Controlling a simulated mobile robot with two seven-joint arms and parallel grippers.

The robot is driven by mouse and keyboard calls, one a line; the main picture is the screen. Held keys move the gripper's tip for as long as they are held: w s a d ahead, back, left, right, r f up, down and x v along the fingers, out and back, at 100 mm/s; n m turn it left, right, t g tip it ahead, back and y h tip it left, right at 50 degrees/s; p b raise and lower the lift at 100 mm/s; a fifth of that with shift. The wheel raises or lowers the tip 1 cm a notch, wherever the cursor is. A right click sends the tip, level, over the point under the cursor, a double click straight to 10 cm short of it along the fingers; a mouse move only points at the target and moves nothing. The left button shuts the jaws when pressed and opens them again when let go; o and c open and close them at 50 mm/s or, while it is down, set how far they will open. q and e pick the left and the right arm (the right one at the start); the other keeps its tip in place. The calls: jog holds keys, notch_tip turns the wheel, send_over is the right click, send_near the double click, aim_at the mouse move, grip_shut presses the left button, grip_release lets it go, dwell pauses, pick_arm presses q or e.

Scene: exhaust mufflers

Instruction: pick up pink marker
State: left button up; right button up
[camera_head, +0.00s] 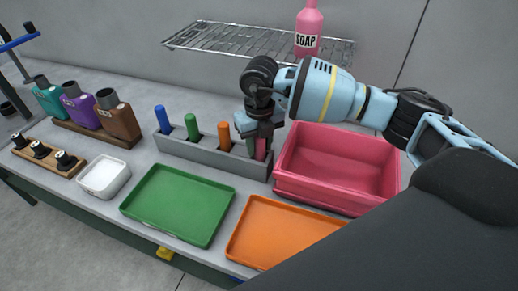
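The pink marker (261,149) stands upright in the right end of a grey marker holder (207,157). Only a narrow part of it shows beneath my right gripper (258,140). My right gripper points down over that end of the holder, with its fingers at the marker and covering its upper part. I cannot tell whether the fingers are closed on it. My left gripper is not in view.
Blue (162,119), green (192,126) and orange (224,136) markers share the holder. A pink bin (337,196) stands close to its right. Green (178,204) and orange (280,230) trays lie in front. A wire rack (245,42) holds a pink soap bottle (308,25) behind.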

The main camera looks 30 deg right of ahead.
jog(key=c, duration=0.5)
notch_tip(320, 180, up, 10)
dwell(0.4)
jog(key=shift+s+r, duration=0.1)
